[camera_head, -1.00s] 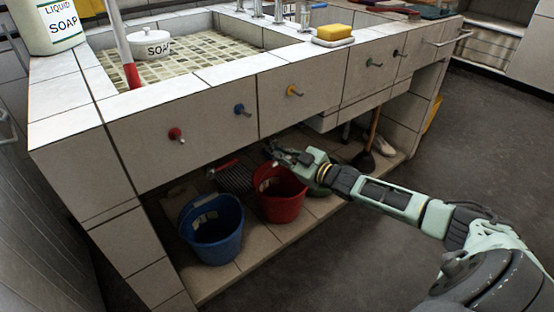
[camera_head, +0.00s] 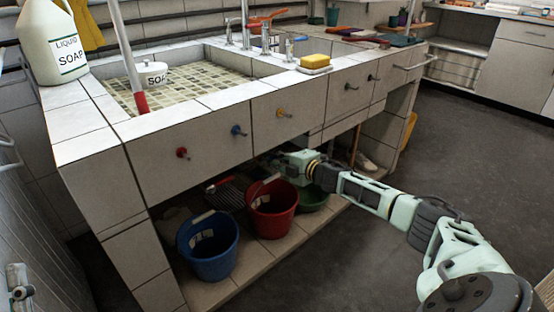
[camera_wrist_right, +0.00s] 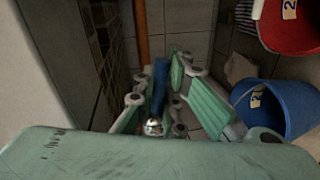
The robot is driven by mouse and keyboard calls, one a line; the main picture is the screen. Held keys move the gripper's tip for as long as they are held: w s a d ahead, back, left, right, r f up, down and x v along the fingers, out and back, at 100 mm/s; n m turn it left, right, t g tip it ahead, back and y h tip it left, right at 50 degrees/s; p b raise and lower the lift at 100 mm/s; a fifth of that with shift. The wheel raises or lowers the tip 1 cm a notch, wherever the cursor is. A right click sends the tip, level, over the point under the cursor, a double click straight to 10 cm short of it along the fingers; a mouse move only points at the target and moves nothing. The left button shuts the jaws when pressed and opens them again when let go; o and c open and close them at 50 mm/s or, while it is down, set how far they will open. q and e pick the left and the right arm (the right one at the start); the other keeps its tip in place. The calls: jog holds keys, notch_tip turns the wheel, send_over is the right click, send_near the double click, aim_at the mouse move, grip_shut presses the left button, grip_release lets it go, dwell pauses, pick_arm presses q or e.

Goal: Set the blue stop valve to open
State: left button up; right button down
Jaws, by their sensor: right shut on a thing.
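The blue stop valve's handle (camera_wrist_right: 159,88) shows in the right wrist view as a narrow blue bar, upright in the picture, with a shiny metal end (camera_wrist_right: 153,127) below it. My right gripper (camera_wrist_right: 157,100) has its fingers on both sides of this bar and is shut on it. In the head view my right gripper (camera_head: 272,160) reaches under the sink's front panel; its fingertips and the valve are hidden there. How far the valve is turned cannot be told. My left gripper is not in view.
A blue bucket (camera_head: 208,250) and a red bucket (camera_head: 272,215) stand on the low shelf, with a green basin (camera_head: 314,200) beside them. The front panel (camera_head: 190,180) carries red, blue and yellow knobs above my arm. A copper-coloured pipe (camera_wrist_right: 142,30) runs near the handle.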

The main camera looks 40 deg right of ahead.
jog(key=shift+r+n+p, duration=0.35)
jog(key=shift+r+n, duration=0.05)
jog(key=shift+n, duration=0.2)
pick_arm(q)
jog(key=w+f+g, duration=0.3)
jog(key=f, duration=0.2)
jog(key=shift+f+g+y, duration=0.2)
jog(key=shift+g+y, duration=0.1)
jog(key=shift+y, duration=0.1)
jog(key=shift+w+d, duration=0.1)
pick_arm(e)
jog(key=c, duration=1.8)
grip_release()
jog(key=shift+s, duration=0.1)
jog(key=a+v, duration=0.1)
jog(key=v, duration=1)
jog(key=shift+s+d+r, duration=0.2)
jog(key=shift+s+d, duration=0.2)
